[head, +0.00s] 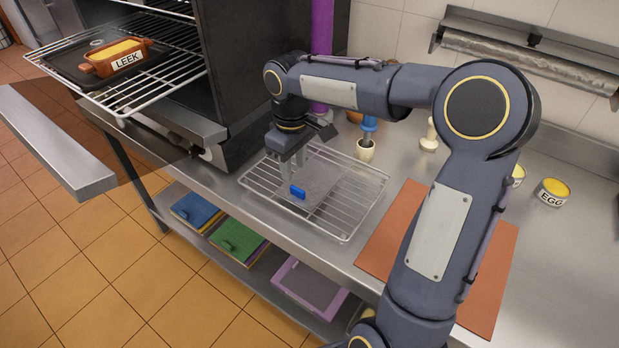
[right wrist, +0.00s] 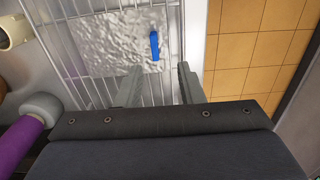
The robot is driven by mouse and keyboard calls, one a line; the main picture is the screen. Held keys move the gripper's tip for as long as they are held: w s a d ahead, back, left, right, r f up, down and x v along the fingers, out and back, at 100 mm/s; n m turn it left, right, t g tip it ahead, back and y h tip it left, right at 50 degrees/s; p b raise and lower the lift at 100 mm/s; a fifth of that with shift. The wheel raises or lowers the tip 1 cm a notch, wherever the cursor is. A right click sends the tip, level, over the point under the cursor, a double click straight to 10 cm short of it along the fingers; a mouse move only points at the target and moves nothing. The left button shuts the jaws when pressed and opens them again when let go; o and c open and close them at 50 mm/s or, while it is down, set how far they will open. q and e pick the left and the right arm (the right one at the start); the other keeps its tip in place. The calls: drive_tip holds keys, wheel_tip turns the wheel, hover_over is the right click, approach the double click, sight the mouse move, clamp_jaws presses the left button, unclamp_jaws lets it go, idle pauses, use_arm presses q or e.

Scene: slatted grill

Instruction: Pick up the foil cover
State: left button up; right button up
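The foil cover (head: 320,178) is a crinkled grey sheet with a blue tab (head: 297,192), lying on a wire rack (head: 345,222) on the steel counter. In the right wrist view the foil cover (right wrist: 110,42) is at the top, with its blue tab (right wrist: 155,46) near the right edge of the sheet. My right gripper (head: 292,172) is over the rack, pointing down close to the tab. Its fingers (right wrist: 158,82) are apart with nothing between them, and the tab lies beyond the gap between them. Whether a fingertip touches the foil is unclear. My left gripper is not in view.
An open oven (head: 265,60) stands left, its rack (head: 150,88) holding a dark tray and an orange dish labelled LEEK (head: 118,58). A red-brown mat (head: 385,240) lies right of the wire rack. A small cup (head: 365,150) stands behind it, and an EGG tin (head: 552,192) farther right.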

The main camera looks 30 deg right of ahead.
sight(298, 189)
drive_tip(key=f, duration=0.5)
drive_tip(key=f+p, duration=0.1)
drive_tip(key=f, duration=0.2)
drive_tip(key=shift+w+d, duration=0.15)
drive_tip(key=shift+d, duration=0.25)
clamp_jaws()
